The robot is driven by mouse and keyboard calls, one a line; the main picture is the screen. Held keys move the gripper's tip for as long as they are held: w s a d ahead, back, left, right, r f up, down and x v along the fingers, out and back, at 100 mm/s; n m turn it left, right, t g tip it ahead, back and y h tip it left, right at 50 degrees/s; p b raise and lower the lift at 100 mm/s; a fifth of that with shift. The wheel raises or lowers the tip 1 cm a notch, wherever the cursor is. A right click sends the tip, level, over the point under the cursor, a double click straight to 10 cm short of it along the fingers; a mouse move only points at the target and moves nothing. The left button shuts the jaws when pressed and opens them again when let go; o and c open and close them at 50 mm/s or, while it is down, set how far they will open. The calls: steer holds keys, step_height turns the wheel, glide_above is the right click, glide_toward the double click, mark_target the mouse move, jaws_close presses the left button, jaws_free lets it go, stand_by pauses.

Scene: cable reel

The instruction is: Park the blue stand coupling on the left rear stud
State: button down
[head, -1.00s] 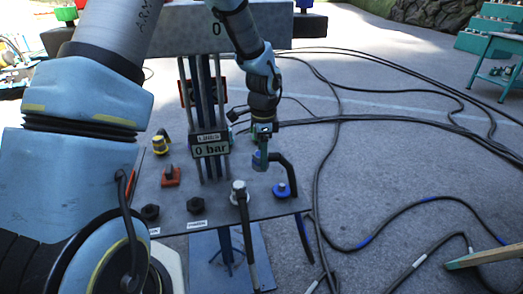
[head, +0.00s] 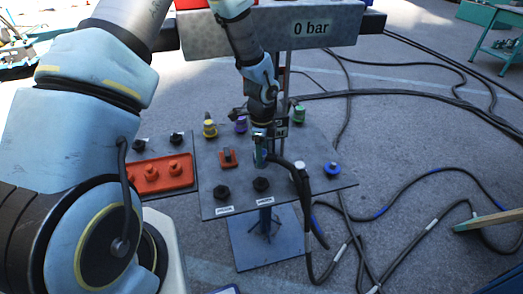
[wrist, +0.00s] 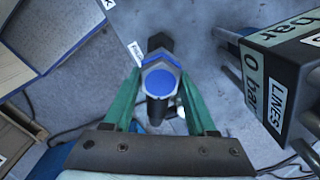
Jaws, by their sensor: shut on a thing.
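My gripper (head: 262,150) is shut on the blue coupling (wrist: 161,84), which sits between the green fingers in the wrist view, its blue hexagonal face toward the camera. In the head view it is held over the middle of the grey panel (head: 290,205), with a dark hose running from it to the right. I cannot tell the coupling's exact height.
A blue fitting (head: 332,169) and a grey-tipped hose coupling (head: 300,175) are on the right. Yellow (head: 209,129), purple (head: 241,124) and green (head: 299,115) fittings line the back. The gauge box (head: 290,30) overhangs. Hoses cross the floor.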

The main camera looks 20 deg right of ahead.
steer(key=b, duration=0.5)
glide_above(262, 179)
step_height(262, 179, down, 6)
steer(key=shift+s+f, duration=0.1)
steer(key=shift+f, duration=0.15)
steer(key=shift+f+b, duration=0.45)
steer(key=shift+f, duration=0.4)
steer(key=shift+f, duration=0.4)
steer(key=shift+c, duration=0.6)
jaws_free()
step_height(262, 179, up, 11)
steer(key=shift+f+b, duration=0.1)
steer(key=shift+b, duration=0.55)
